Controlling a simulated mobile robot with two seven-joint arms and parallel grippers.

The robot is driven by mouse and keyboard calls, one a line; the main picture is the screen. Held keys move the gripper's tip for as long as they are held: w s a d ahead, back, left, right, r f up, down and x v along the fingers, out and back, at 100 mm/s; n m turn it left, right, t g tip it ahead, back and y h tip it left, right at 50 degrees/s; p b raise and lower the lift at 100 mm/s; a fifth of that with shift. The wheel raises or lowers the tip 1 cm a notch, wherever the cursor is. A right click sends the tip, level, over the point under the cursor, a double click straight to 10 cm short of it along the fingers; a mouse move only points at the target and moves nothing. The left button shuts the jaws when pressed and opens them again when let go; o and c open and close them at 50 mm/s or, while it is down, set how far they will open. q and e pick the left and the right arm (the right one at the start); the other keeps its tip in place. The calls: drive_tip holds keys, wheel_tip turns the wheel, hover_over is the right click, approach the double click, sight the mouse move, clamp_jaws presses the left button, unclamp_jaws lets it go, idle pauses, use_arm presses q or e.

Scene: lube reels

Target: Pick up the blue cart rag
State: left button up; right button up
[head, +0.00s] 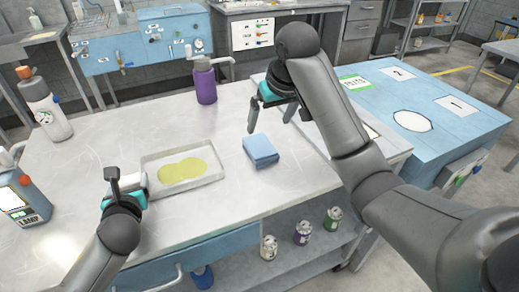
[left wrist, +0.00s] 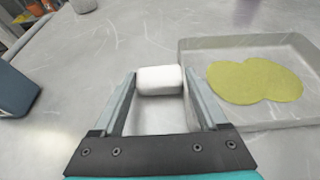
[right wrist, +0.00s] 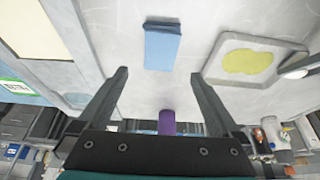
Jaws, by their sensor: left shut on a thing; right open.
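The blue cart rag (head: 261,151) is a folded light-blue cloth lying flat on the pale worktable. It also shows in the right wrist view (right wrist: 162,46), ahead of the fingertips. My right gripper (head: 272,116) is open and empty above the table, apart from the rag and behind it in the head view. My left gripper (head: 124,187) is shut on a small white block (left wrist: 160,79) beside the tray's left end. The rag is not visible in the left wrist view.
A shallow tray (head: 211,178) with yellow liquid lies left of the rag. A purple bottle (head: 205,84) stands behind it, with a white bottle (head: 47,110) and a dark jug (head: 24,199) at left. A blue cart (head: 430,104) adjoins at right. Table around the rag is clear.

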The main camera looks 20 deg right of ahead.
approach(260, 146)
drive_tip(key=x, duration=0.2)
drive_tip(key=shift+d+f, duration=0.15)
drive_tip(key=shift+f, duration=0.2)
drive_tip(key=x, duration=0.5)
drive_tip(key=shift+w+r, duration=0.1)
drive_tip(key=shift+w, duration=0.15)
drive_tip(key=shift+w+f, duration=0.2)
drive_tip(key=shift+f, duration=0.25)
drive_tip(key=shift+f, duration=0.25)
drive_tip(key=c, duration=1.2)
drive_tip(key=shift+o, duration=0.2)
wheel_tip(260, 146, up, 11)
drive_tip(key=shift+f, duration=0.2)
